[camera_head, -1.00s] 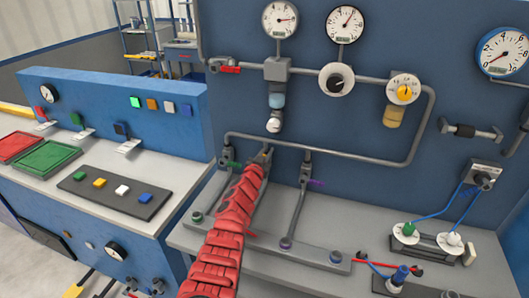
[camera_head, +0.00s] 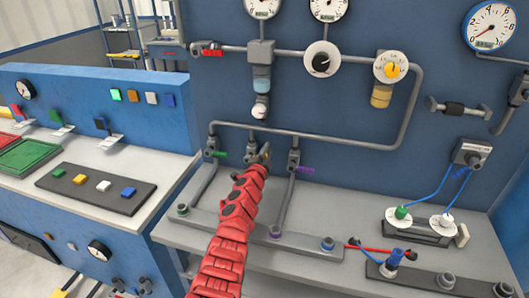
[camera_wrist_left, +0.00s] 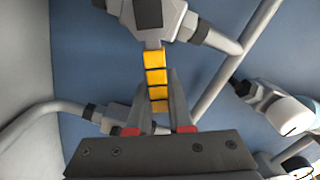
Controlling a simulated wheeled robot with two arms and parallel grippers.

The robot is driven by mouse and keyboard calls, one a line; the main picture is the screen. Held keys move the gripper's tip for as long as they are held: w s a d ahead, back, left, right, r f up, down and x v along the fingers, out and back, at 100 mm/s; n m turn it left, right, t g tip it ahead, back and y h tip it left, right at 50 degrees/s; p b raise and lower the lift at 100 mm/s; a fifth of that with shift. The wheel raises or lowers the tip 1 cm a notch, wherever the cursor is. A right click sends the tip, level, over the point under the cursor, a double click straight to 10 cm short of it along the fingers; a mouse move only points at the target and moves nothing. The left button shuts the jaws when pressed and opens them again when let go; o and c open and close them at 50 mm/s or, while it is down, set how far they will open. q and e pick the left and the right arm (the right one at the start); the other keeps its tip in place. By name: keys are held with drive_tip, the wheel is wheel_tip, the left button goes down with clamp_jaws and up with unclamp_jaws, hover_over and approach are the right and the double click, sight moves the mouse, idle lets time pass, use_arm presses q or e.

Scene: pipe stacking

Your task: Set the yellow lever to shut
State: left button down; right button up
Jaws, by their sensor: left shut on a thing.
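The yellow lever (camera_wrist_left: 155,60) shows in the left wrist view as a banded handle running from its dark valve body (camera_wrist_left: 155,14) down between my fingers. My left gripper (camera_wrist_left: 158,88) is shut on it, one grey finger on each side. In the head view my left gripper (camera_head: 258,162) is at the middle valve on the lower pipe, at the end of my red arm. There the gripper and arm hide most of the yellow lever. My right gripper is not in view.
A green lever (camera_head: 221,154) sits on the valve to the left and a purple lever (camera_head: 305,169) on the valve to the right, both close to my gripper. The grey pipe (camera_head: 330,139) runs just above. Blue cables and a red-handled tool lie on the bench at right.

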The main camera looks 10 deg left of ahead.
use_arm(q)
drive_tip(key=shift+d+f+m+b, duration=0.2)
drive_tip(key=shift+f+m+b, duration=0.7)
drive_tip(key=shift+m, duration=0.4)
drive_tip(key=shift+d+f+m+b, duration=0.2)
drive_tip(key=shift+f+m+b, duration=0.65)
drive_tip(key=shift+m, duration=0.45)
drive_tip(key=c, duration=0.8)
unclamp_jaws()
drive_tip(key=shift+r, duration=0.1)
drive_tip(key=shift+s+a+p, duration=0.2)
drive_tip(key=shift+s+p, duration=2.25)
drive_tip(key=shift+s, duration=1.35)
